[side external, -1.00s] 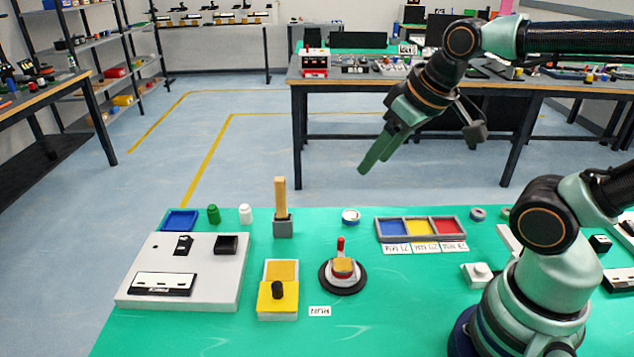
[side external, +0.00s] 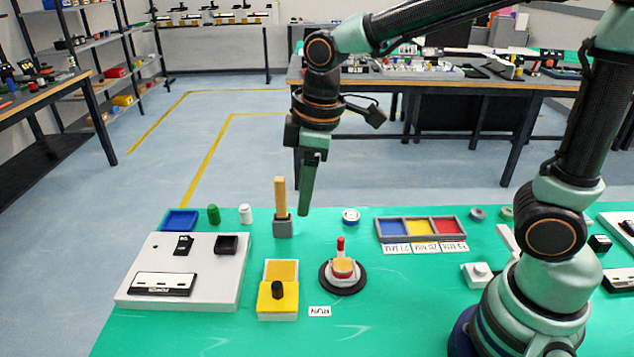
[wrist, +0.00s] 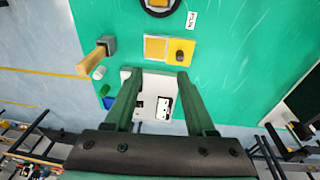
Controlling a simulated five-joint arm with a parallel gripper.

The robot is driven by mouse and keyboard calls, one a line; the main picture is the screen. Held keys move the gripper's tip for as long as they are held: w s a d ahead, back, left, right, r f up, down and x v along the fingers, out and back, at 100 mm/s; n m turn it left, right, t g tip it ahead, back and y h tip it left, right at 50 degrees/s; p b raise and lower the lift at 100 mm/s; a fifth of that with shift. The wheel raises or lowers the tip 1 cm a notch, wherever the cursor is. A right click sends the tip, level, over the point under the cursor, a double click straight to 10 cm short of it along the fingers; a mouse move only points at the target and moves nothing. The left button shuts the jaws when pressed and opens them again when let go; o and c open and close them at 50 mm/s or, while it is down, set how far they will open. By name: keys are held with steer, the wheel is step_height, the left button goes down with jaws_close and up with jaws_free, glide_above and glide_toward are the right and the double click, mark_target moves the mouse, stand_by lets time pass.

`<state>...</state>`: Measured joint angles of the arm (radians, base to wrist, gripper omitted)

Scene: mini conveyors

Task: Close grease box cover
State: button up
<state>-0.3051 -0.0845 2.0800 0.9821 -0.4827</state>
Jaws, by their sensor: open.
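The grease box (side external: 280,270) stands on the green table, with an amber inside showing in its far half. Its yellow cover (side external: 263,302) with a black knob (side external: 278,289) lies over the near half. In the wrist view the amber half (wrist: 155,48) and the cover (wrist: 187,45) with its knob lie just beyond my fingertips. My gripper (side external: 305,213) points down, high above the table, empty. In the wrist view my gripper (wrist: 158,76) has its two fingers spread apart, and they touch nothing.
A wooden post in a grey holder (side external: 283,229) stands behind the box. A white panel (side external: 215,285) lies left of it. A round black base with a red handle (side external: 342,280) is to the right. A three-colour tray (side external: 421,229) is farther right.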

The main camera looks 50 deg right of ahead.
mark_target(277, 284)
steer(key=w+a+f+n+g, duration=0.1)
steer(key=a+f+n+g, duration=0.1)
steer(key=a+f+n, duration=0.4)
steer(key=shift+m+h, duration=0.3)
steer(key=shift+m, duration=0.4)
steer(key=f, duration=1.1)
steer(key=shift+a+f, duration=0.15)
steer(key=shift+a, duration=0.1)
jaws_close()
